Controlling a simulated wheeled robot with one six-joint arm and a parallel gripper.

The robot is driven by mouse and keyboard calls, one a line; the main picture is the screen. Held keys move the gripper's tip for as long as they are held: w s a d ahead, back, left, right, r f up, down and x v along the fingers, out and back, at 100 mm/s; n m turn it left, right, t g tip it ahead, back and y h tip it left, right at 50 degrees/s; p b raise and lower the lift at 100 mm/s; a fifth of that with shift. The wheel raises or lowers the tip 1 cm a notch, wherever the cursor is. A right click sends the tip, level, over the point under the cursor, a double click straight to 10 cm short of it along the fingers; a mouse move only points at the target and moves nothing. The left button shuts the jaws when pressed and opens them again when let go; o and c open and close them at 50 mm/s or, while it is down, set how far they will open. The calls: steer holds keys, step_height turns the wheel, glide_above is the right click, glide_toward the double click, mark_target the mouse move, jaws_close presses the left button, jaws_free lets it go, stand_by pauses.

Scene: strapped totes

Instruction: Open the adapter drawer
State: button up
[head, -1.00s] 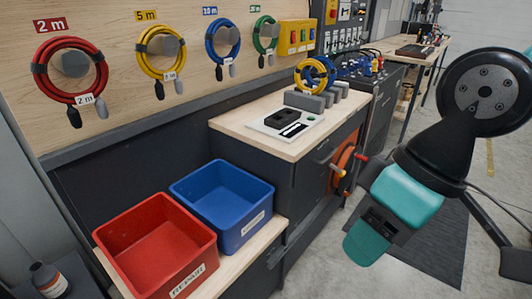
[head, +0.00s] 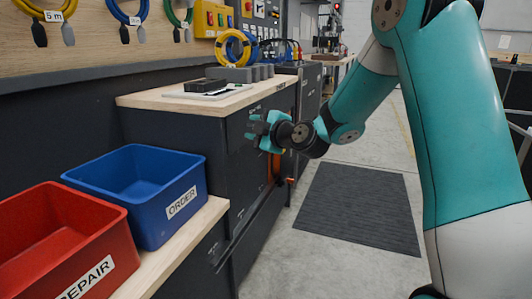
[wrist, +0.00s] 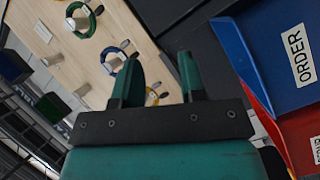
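The dark cabinet (head: 165,130) under the wooden worktop has a front face with small labels too small to read. I cannot tell for sure which panel is the adapter drawer. My gripper (head: 256,131) is in front of this cabinet at its upper part, pointing left, and hides part of the front. Whether it touches the front cannot be told. In the wrist view my gripper (wrist: 158,80) has its two teal fingers apart with nothing held between them. No handle shows between the fingers.
A blue ORDER bin (head: 186,171) and a red REPAIR bin (head: 118,225) stand on a lower shelf at left. A small black device (head: 204,85) and coiled cables (head: 233,48) sit at the worktop. A dark mat (head: 360,205) lies on open floor at right.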

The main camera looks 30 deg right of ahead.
steer(key=w+d+f+t+h+b, duration=0.25)
steer(key=d+f+h+b, duration=0.45)
steer(key=d, duration=0.5)
steer(key=shift+t+y, duration=0.25)
steer(key=shift+y, duration=0.25)
steer(key=w+p, duration=0.1)
steer(key=w, duration=0.4)
steer(key=w+d+r+p, duration=0.1)
steer(key=w+p, duration=0.1)
steer(key=w, duration=0.3)
steer(key=w+d+p, duration=0.1)
steer(key=w+p, duration=0.1)
steer(key=w, duration=0.4)
steer(key=shift+w+r, duration=0.1)
steer(key=shift+r, duration=0.3)
jaws_close()
